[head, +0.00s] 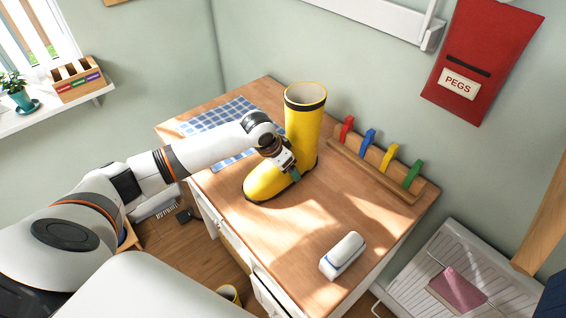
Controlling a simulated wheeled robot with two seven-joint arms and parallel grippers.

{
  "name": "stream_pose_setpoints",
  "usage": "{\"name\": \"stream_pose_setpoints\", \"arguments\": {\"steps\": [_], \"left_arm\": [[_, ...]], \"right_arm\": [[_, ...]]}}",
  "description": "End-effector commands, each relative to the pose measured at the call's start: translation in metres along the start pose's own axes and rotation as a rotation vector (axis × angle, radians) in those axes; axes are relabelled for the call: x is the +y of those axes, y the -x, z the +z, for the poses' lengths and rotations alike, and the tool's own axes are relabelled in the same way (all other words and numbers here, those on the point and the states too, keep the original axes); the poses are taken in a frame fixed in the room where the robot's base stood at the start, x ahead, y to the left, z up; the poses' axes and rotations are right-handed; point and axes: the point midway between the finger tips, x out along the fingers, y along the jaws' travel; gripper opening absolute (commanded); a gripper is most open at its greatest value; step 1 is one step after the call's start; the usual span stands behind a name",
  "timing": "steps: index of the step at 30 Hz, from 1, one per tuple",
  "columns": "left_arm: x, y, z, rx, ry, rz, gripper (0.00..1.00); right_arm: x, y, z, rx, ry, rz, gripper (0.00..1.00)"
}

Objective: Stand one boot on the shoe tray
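A yellow boot (303,122) with a dark rim stands upright on the wooden tabletop, its toe pointing to the lower left. My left gripper (294,172) is at the boot's front, over the instep, and hides part of it. Its fingers are small and partly hidden, so I cannot tell whether they are open, shut or touching the boot. Below the table's front edge is the round yellow rim of another object (228,293), possibly a second boot; most of it is hidden. My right gripper is not in view.
A blue checked cloth (212,118) lies behind my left arm. A wooden rack (377,170) with coloured pegs lines the table's back right. A white block-like object (343,254) lies near the front right. A grey ribbed surface (440,270) with a pink cloth is beyond the table.

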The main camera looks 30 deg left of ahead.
Motion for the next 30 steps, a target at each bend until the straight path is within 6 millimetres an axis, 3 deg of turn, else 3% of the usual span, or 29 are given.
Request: {"name": "stream_pose_setpoints", "arguments": {"steps": [8, 9, 10, 20, 23, 30], "left_arm": [[0.000, -0.001, 0.001, -0.003, 0.000, 0.000, 0.46], [0.000, -0.002, -0.001, 0.000, 0.000, 0.000, 0.94], [0.000, -0.002, -0.001, 0.000, 0.000, 0.000, 0.99], [0.000, 0.004, 0.001, -0.002, 0.000, 0.001, 1.00], [0.001, 0.018, 0.001, -0.003, -0.001, 0.001, 1.00], [0.001, 0.069, 0.000, -0.004, -0.002, 0.003, 1.00]], "right_arm": [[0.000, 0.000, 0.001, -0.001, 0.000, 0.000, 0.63], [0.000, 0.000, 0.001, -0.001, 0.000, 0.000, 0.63], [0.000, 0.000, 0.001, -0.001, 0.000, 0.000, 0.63], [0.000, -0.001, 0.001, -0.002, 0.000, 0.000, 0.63], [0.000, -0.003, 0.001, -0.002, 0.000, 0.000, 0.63], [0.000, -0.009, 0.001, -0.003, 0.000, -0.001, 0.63]]}}
